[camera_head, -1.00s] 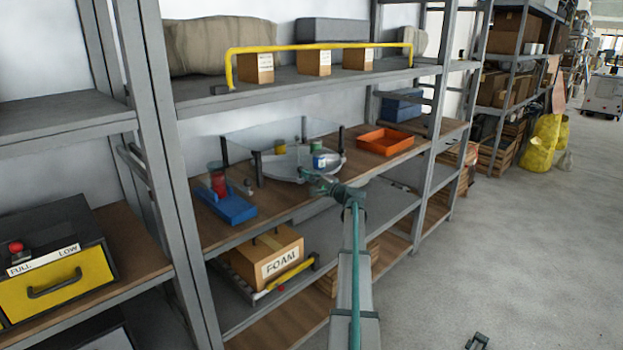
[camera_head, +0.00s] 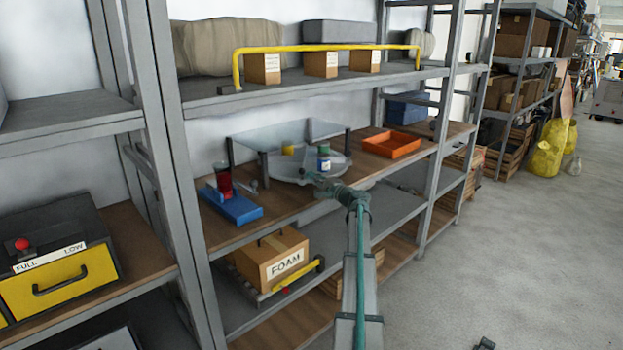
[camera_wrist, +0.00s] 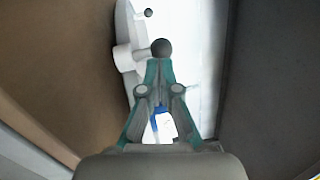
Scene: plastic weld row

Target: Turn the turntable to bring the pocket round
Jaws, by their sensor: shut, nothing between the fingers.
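The pocket is not clear.
An orange tray (camera_head: 391,146) lies to the right of the turntable. A blue base with a red cylinder (camera_head: 224,182) stands to the left. A shelf upright (camera_head: 432,150) rises at right. A FOAM box (camera_head: 275,258) is on the shelf below. A yellow rail (camera_head: 330,49) runs above.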

